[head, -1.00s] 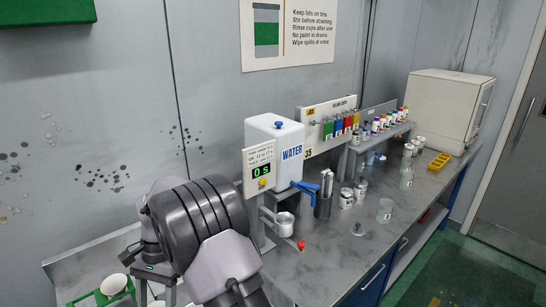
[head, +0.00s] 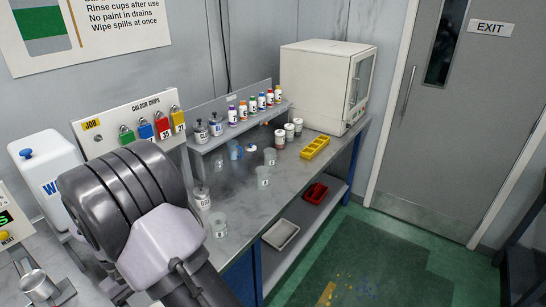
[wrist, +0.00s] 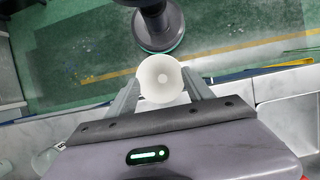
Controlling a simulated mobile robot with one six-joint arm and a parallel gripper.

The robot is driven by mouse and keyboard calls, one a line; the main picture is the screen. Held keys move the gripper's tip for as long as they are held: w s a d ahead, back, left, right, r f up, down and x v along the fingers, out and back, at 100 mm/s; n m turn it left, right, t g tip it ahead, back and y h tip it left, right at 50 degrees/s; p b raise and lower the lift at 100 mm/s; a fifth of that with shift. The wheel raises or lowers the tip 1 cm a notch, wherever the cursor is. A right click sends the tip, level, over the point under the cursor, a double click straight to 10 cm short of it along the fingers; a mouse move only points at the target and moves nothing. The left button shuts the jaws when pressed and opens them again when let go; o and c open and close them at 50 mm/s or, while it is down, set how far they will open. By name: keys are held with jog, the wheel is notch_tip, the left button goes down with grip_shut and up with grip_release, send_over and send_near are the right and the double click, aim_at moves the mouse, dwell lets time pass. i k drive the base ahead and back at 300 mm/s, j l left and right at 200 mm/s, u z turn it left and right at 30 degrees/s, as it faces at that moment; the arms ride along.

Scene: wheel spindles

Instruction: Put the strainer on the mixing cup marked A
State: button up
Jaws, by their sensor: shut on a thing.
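In the wrist view my gripper (wrist: 163,97) is shut on a white round strainer (wrist: 160,72), seen from above with its open mouth toward the camera. In the head view my arm hides the gripper and strainer. Clear mixing cups stand on the grey bench: a near cup (head: 219,226), a middle cup (head: 264,179) and a far cup (head: 270,157). The near and middle cups carry small marks too small to read, so I cannot tell which is A. The strainer is apart from these cups.
The bench (head: 240,200) holds grey-lidded tins (head: 201,196), white tins (head: 289,131) and a yellow tray (head: 314,148). A bottle shelf (head: 238,126) and a white cabinet (head: 320,87) stand behind. A water tank (head: 45,170) is at left. Green floor at right is clear.

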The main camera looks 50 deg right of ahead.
aim_at(263, 177)
jog(key=l, duration=0.9)
jog(key=k+l, duration=0.15)
jog(key=l, duration=1.7)
jog(key=i+l, duration=0.25)
jog(key=i, duration=0.2)
jog(key=i+l, duration=0.25)
jog(key=i, duration=0.2)
